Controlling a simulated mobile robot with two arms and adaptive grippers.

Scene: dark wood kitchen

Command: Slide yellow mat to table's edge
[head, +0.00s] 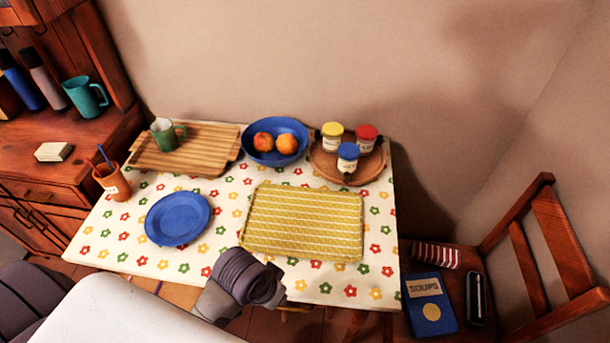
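The yellow mat (303,221) is a rectangular, pale-striped mat with rounded corners. It lies flat on the table (222,238), right of centre, with a strip of flowered cloth between it and the front edge. Nothing stands on the mat. A dark grey-purple link of my own arm shows at the table's front edge, below and left of the mat and apart from it in the picture. No fingers of either gripper can be made out.
A blue plate (178,218) lies left of the mat. Behind stand a wooden tray (208,150) with a green mug, a blue bowl (258,127) with two fruits, and a round board (326,168) with three jars. A chair (545,240) stands to the right.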

